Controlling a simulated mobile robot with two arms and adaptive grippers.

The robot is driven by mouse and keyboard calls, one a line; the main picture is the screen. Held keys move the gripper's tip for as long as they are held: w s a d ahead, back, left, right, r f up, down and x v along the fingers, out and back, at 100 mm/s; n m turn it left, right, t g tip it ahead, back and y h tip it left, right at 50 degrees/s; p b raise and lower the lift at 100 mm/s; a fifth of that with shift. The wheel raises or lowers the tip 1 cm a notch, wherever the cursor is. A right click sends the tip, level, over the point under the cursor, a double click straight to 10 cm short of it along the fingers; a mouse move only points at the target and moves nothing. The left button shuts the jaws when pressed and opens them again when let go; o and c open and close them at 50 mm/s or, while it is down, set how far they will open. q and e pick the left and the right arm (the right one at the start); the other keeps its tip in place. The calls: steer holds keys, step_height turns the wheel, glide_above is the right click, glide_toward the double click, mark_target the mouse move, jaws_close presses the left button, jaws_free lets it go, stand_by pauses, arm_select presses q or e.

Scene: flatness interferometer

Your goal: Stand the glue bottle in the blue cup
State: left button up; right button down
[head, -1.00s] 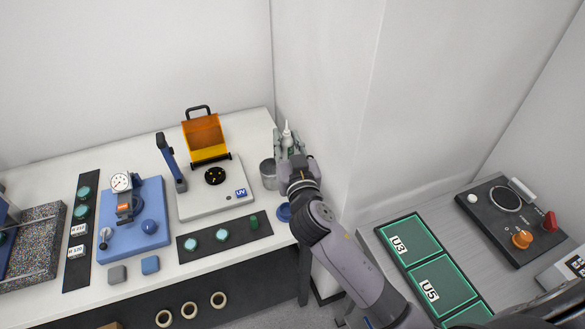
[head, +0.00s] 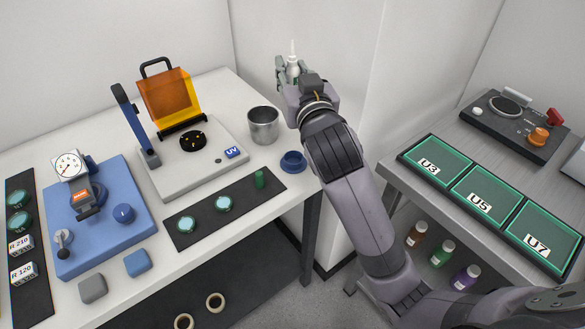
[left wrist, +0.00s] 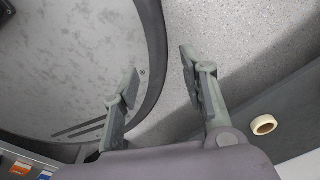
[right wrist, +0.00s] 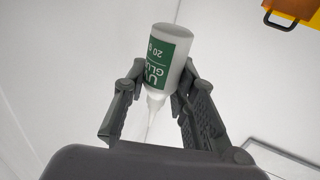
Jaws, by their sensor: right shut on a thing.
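The glue bottle (head: 293,68) is white with a pointed nozzle upward in the head view. My right gripper (head: 292,76) is shut on it, off the table, near the wall corner. The right wrist view shows the bottle (right wrist: 168,60) between the fingers, with a green label and its base toward the far end. The blue cup (head: 293,162) is small and low. It stands on the table's right end, below and apart from the bottle. My left gripper (left wrist: 160,78) is open and empty over the floor in the left wrist view.
A steel beaker (head: 263,125) stands close to the blue cup, at its upper left. The UV unit (head: 220,160) is left of the beaker. A wall column rises just right of the table.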

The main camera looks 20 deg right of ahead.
steer(key=f+b, duration=0.1)
steer(key=f, duration=1.4)
steer(key=shift+d+b, duration=0.2)
steer(key=shift+b, duration=0.15)
steer(key=shift+f+b, duration=0.45)
steer(key=shift+f, duration=1.9)
arm_select(q)
steer(key=f, duration=0.1)
steer(key=w+f, duration=0.1)
steer(key=shift+f, duration=0.3)
steer(key=shift+s+f, duration=0.1)
arm_select(e)
steer(key=shift+s+f, duration=0.1)
steer(key=c, duration=1.8)
jaws_free()
steer(key=shift+f, duration=0.1)
steer(key=o, duration=0.5)
